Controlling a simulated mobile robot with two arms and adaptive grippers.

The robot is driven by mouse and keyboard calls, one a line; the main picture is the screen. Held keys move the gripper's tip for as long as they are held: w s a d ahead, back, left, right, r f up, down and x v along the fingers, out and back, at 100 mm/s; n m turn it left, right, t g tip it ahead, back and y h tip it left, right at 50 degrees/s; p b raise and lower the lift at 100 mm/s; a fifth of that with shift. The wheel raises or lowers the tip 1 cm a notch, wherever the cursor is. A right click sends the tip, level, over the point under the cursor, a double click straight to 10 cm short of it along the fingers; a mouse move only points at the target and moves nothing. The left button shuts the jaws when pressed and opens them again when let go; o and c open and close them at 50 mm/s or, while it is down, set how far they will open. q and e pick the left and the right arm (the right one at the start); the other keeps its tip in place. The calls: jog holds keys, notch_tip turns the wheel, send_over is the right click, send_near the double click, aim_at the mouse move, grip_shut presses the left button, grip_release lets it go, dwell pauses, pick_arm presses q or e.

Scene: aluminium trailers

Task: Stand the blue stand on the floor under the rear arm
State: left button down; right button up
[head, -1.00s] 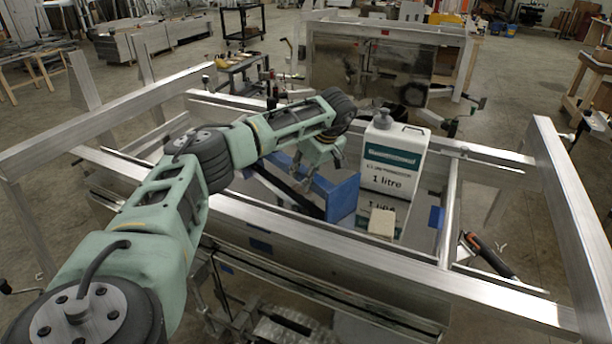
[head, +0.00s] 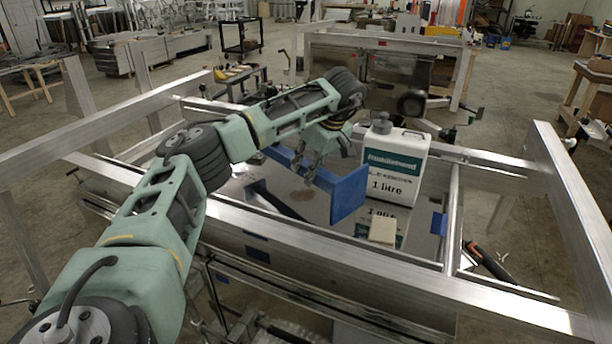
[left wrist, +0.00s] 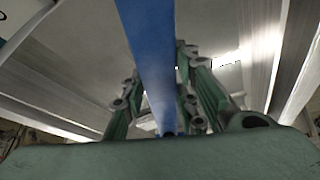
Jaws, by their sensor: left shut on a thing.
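The blue stand (head: 348,192) is a flat blue bar with a wide upright plate at its right end. My left gripper (head: 310,172) is shut on the stand's bar, coming from above, over the trailer's shiny inner panel. In the left wrist view the blue stand (left wrist: 152,60) runs lengthwise between the fingers of the left gripper (left wrist: 158,105). Whether the stand touches the panel below is hard to tell. Which part of the frame is the rear arm cannot be told. My right gripper is not in view.
A white 1 litre container (head: 393,165) stands just right of the stand, with a pale block (head: 383,229) in front of it. Aluminium rails (head: 300,262) surround the panel. An orange-handled tool (head: 488,262) lies at the right. Open concrete floor lies beyond the trailer.

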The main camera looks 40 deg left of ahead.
pick_arm(q)
jog(key=d+r, duration=0.2)
jog(key=s+d+r+b, duration=0.1)
jog(key=d, duration=0.2)
jog(key=s+d+r, duration=0.1)
jog(key=d+r, duration=0.1)
jog(key=shift+s+d+r+b, duration=0.1)
jog(key=shift+d+r+b, duration=0.2)
jog(key=shift+r+b, duration=0.05)
jog(key=shift+s+d+r, duration=0.3)
jog(key=shift+d+r, duration=0.05)
jog(key=shift+d, duration=0.35)
jog(key=shift+f, duration=0.1)
